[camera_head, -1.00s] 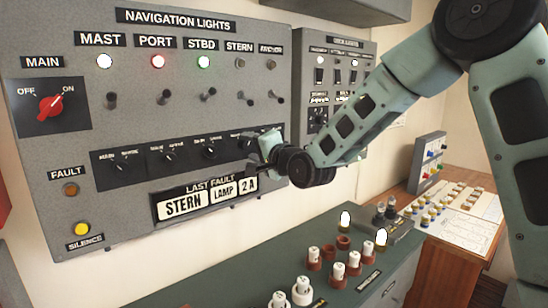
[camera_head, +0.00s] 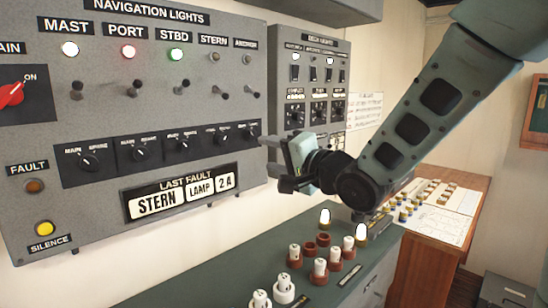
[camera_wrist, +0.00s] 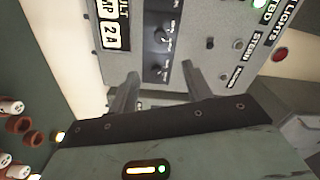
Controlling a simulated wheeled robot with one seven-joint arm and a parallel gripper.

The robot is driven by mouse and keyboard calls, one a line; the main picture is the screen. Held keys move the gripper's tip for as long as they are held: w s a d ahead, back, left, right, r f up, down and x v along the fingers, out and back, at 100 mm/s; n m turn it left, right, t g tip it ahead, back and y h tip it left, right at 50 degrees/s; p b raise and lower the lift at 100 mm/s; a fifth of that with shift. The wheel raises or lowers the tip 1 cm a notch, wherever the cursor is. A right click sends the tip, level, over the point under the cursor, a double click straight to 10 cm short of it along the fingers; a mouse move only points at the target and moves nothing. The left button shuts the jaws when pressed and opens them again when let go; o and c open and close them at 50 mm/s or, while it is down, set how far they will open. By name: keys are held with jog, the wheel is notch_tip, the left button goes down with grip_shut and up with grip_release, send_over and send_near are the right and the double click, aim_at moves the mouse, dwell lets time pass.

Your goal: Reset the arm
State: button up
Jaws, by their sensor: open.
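My gripper (camera_head: 274,163) is in front of the navigation lights panel (camera_head: 232,78), near its lower right edge, with its fingers pointing left toward the panel. It is open, with nothing between the fingers. In the wrist view the two fingers of my gripper (camera_wrist: 158,88) stand apart, with the panel (camera_wrist: 205,50) beyond them, seen turned on its side. My arm comes in from the upper right of the head view. Whether the fingers touch the panel is hard to tell, but a gap seems to show.
A green cabinet top (camera_head: 190,275) below holds several white fuses in red-brown holders (camera_head: 320,268) and small lit lamps (camera_head: 325,217). A second grey panel (camera_head: 311,95) hangs to the right. A wooden desk (camera_head: 445,240) stands at the right with papers and small parts.

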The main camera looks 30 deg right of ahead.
dwell(0.5)
jog(key=s+a+f+n+g+h, duration=0.1)
jog(key=s+a+f+n+g, duration=0.3)
jog(key=a+f, duration=0.15)
jog(key=s+a+f+n+g+h, duration=0.1)
jog(key=s+a+f+n+g, duration=0.3)
jog(key=f, duration=0.3)
jog(key=s+a+f+n+g+h, duration=0.1)
jog(key=s+f+n+g, duration=0.2)
jog(key=s, duration=0.7)
jog(key=s+a+f+n+g+h, duration=0.1)
jog(key=s+f+n+g+h, duration=0.1)
jog(key=s+n+g, duration=0.4)
jog(key=s+f+n, duration=0.1)
jog(key=s, duration=0.3)
jog(key=shift+s+a+f, duration=0.25)
jog(key=shift+f, duration=0.15)
jog(key=shift+c, duration=0.3)
